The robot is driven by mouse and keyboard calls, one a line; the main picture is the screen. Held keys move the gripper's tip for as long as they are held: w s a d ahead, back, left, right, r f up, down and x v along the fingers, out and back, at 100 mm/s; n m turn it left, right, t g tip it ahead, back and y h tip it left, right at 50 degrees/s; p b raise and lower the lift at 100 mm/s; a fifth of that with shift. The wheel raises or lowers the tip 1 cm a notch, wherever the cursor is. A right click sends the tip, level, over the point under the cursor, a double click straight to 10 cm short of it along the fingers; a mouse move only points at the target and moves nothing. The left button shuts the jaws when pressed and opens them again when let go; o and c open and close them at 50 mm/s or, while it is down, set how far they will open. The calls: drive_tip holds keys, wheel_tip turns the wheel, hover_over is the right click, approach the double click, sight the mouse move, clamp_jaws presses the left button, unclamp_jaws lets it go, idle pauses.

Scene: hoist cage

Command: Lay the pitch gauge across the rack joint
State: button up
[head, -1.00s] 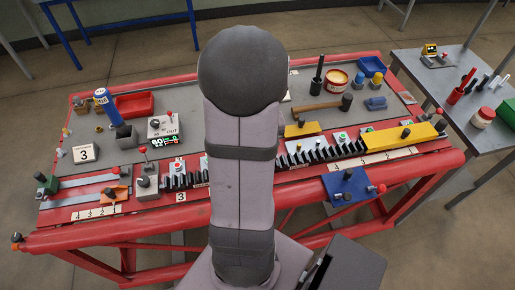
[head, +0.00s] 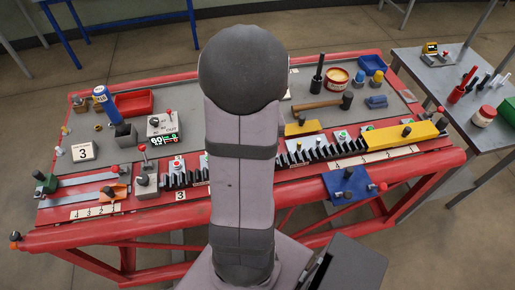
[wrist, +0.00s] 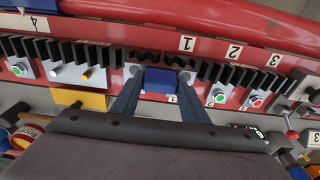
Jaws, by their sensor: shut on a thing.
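In the wrist view my gripper (wrist: 160,76) has its two dark blue fingers on either side of a blue block (wrist: 161,80), which looks like the pitch gauge's body, and is shut on it. Dark, wavy-edged pieces beyond the block lie at the gap between the black rack lengths; I cannot tell whether they belong to the gauge or touch the teeth. One rack length (wrist: 95,52) runs to the left and another (wrist: 235,76) to the right. In the head view the right rack (head: 330,148) and left rack (head: 185,179) show, but my arm hides the joint and gripper.
A yellow bar (head: 404,137) lies at the right end of the rack. A lever box (head: 147,180) stands left of it. A blue block with knobs (head: 350,188) sits at the front rail. A hammer (head: 318,105) and red tray (head: 134,104) lie behind.

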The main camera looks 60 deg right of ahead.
drive_tip(key=shift+f+b, duration=0.35)
drive_tip(key=shift+f, duration=0.15)
drive_tip(key=o, duration=1.5)
drive_tip(key=shift+c, duration=0.2)
drive_tip(key=shift+s+a+r+b, duration=0.1)
drive_tip(key=shift+r+b, duration=0.1)
drive_tip(key=shift+r, duration=1.05)
drive_tip(key=shift+s+a+r+b, duration=0.1)
drive_tip(key=shift+s+r+b, duration=0.05)
drive_tip(key=shift+r, duration=1.05)
drive_tip(key=shift+s+a+r+b, duration=0.1)
drive_tip(key=shift+r+b, duration=0.1)
drive_tip(key=shift+r, duration=1.05)
